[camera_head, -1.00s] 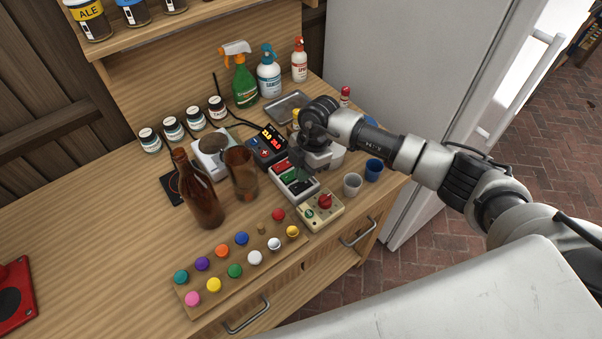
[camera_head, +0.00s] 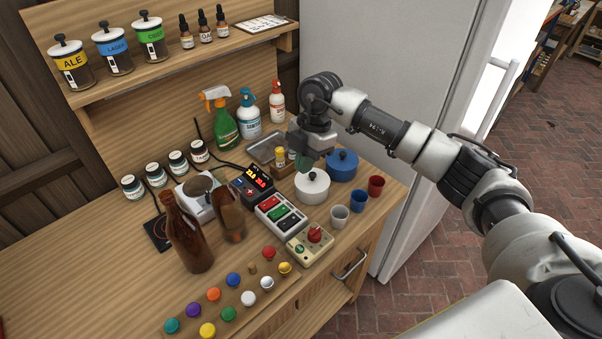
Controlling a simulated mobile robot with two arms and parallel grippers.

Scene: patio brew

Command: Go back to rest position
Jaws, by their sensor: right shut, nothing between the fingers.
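My right gripper (camera_head: 305,160) is raised above the back right of the wooden workbench (camera_head: 95,268), its fingers pointing down. It is shut and empty, in front of the fridge. Below it stand a white lidded pot (camera_head: 312,188) and a blue lidded pot (camera_head: 342,166), and the gripper appears apart from both. My right arm reaches in from the right edge. My left gripper is not in view.
A brown bottle (camera_head: 187,236) and brown glass (camera_head: 231,219) stand mid-bench. A button box (camera_head: 280,215), a red-knob box (camera_head: 310,243) and several cups, one red (camera_head: 376,186), line the right side. Spray bottles (camera_head: 224,126) stand behind. The fridge (camera_head: 400,75) borders the right.

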